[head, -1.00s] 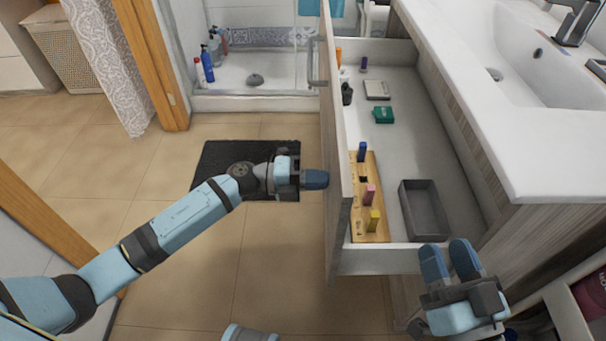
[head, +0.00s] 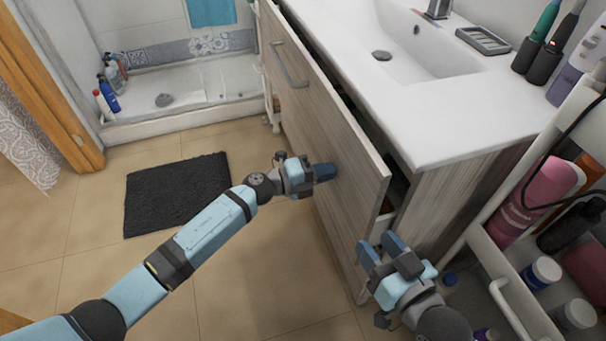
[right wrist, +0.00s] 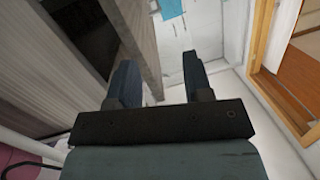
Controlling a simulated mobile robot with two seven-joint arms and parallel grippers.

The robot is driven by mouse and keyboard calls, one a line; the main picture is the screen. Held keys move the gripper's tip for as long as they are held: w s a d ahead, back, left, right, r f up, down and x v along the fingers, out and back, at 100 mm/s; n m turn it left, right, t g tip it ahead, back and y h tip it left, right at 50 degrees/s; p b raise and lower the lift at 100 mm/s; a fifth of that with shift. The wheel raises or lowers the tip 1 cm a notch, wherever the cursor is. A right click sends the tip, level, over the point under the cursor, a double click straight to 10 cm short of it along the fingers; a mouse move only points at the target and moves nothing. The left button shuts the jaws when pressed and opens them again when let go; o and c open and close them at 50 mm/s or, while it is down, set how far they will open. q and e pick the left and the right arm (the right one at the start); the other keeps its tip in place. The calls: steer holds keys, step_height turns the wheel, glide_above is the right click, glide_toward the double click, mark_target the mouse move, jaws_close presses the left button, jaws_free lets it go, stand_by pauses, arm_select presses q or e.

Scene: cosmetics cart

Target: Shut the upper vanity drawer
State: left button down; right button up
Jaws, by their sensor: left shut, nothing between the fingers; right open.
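The upper vanity drawer (head: 318,110) has a grey wood front with a metal handle (head: 290,64). My right gripper (head: 381,248) is open and empty, below the drawer front's near end. In the right wrist view, the right gripper's fingers (right wrist: 160,82) are apart, with the drawer front's edge (right wrist: 143,45) beyond them.
The white sink top (head: 440,130) lies above the drawer. A cart (head: 500,262) with several bottles and jars stands at the right, close to my right arm. A dark mat (head: 175,192) lies on open floor at the left. A shower tray (head: 180,108) is at the back.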

arm_select(q)
steer(key=x, duration=0.6)
steer(key=shift+d+r, duration=0.15)
steer(key=shift+d, duration=0.2)
arm_select(e)
steer(key=shift+a+r+t, duration=0.3)
steer(key=shift+a+r, duration=0.05)
steer(key=shift+r, duration=0.15)
arm_select(q)
steer(key=shift+r, duration=0.1)
arm_select(e)
steer(key=shift+f, duration=0.1)
arm_select(q)
steer(key=p+v, duration=0.2)
steer(key=v, duration=1.2)
steer(key=shift+a+f, duration=0.2)
arm_select(e)
steer(key=s+d+f+g+h, duration=0.1)
steer(key=s+f+g, duration=0.1)
steer(key=f, duration=0.3)
steer(key=shift+s+d+g+h, duration=0.3)
steer(key=shift+s+h, duration=0.1)
steer(key=shift+s, duration=0.2)
